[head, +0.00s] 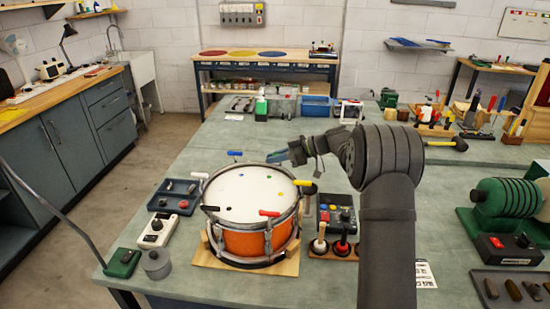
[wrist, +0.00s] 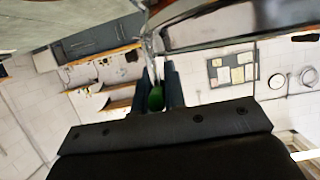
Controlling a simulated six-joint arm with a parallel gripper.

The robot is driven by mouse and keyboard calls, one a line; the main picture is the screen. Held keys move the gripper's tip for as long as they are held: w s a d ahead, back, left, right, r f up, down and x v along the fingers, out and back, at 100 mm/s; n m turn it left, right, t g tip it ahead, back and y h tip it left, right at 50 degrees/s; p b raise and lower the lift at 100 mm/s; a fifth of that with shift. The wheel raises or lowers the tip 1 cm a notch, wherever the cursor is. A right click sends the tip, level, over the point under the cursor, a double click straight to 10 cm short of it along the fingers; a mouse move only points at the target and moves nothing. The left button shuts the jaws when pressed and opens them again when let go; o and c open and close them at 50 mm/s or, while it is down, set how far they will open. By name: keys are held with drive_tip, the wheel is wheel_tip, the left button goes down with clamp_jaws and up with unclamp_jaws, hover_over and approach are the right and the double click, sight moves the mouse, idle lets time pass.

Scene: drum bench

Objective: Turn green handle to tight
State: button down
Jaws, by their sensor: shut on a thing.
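The drum (head: 244,243) has an orange shell and a white head and stands on a wooden base. Coloured handles sit around its rim: blue (head: 235,153), yellow (head: 305,184), red (head: 269,213) and others. My gripper (head: 275,157) is at the drum's far right edge, reaching in from the right. In the wrist view, the green handle (wrist: 156,98) sits between the two dark fingers of my gripper (wrist: 157,88), which is shut on it.
A dark tray (head: 174,196) and a white box with a knob (head: 157,231) stand left of the drum. A rack with mallets (head: 335,249) stands close on its right. A green machine (head: 508,200) is at far right.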

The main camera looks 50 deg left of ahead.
drive_tip(key=shift+m, duration=0.3)
drive_tip(key=shift+w+a+m+t+y, duration=0.1)
drive_tip(key=shift+w+m+t+y, duration=0.1)
drive_tip(key=shift+m+t+y, duration=0.9)
drive_tip(key=shift+w+a+m+t+y, duration=0.15)
drive_tip(key=shift+m+t+y, duration=0.35)
drive_tip(key=shift+m+t, duration=1.2)
drive_tip(key=shift+t, duration=0.3)
drive_tip(key=shift+w, duration=0.1)
drive_tip(key=c, duration=1.5)
unclamp_jaws()
drive_tip(key=shift+d, duration=0.1)
drive_tip(key=v, duration=1.7)
drive_tip(key=shift+d, duration=0.2)
